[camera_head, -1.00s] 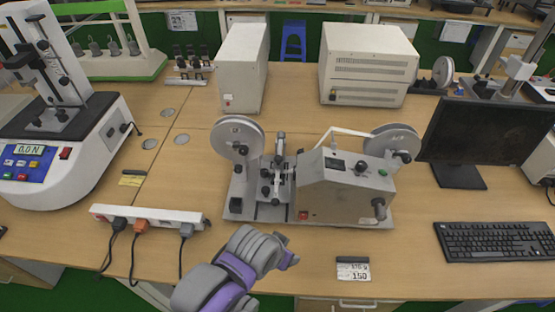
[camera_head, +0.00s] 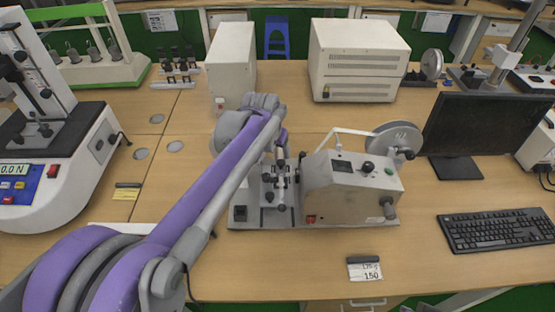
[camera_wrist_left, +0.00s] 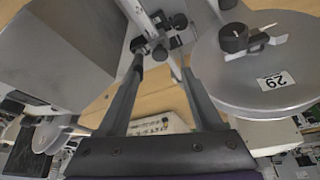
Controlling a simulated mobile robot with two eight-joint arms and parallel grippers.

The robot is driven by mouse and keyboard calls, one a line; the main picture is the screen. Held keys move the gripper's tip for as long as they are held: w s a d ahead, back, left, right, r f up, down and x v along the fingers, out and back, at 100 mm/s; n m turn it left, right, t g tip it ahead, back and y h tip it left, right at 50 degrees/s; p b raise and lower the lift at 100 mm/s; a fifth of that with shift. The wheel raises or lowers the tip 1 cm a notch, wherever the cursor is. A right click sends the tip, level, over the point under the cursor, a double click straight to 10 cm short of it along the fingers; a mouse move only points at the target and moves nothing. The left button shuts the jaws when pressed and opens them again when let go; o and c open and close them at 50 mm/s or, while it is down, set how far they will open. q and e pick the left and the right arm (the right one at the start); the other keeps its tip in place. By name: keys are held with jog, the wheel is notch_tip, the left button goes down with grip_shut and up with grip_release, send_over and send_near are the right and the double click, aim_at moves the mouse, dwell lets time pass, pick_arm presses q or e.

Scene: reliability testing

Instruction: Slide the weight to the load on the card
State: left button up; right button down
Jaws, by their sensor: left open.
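The card (camera_head: 366,270) lies on the table in front of the tester (camera_head: 350,190). Its dark top line seems to read 175 g, with 150 below. I cannot tell for certain which part of the tester is the weight. A small upright fixture (camera_head: 280,185) with black knobs stands between the tester's two discs. In the left wrist view, my left gripper (camera_wrist_left: 160,66) is open. Its fingers point toward a black-knobbed part (camera_wrist_left: 160,50) on a pale bar (camera_wrist_left: 138,14); I cannot tell whether they touch it. In the head view, my left arm hides most of the left disc.
In the wrist view, a large disc (camera_wrist_left: 270,75) labelled 29 is close to the right finger, and a grey box (camera_wrist_left: 60,55) is at left. The monitor (camera_head: 485,128) and keyboard (camera_head: 500,231) stand at right. Table around the card is clear.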

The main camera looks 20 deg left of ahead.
aim_at(281, 162)
pick_arm(q)
jog(key=x, duration=0.8)
jog(key=shift+w+f, duration=0.1)
jog(key=shift+f, duration=0.1)
grip_shut()
dwell(1.1)
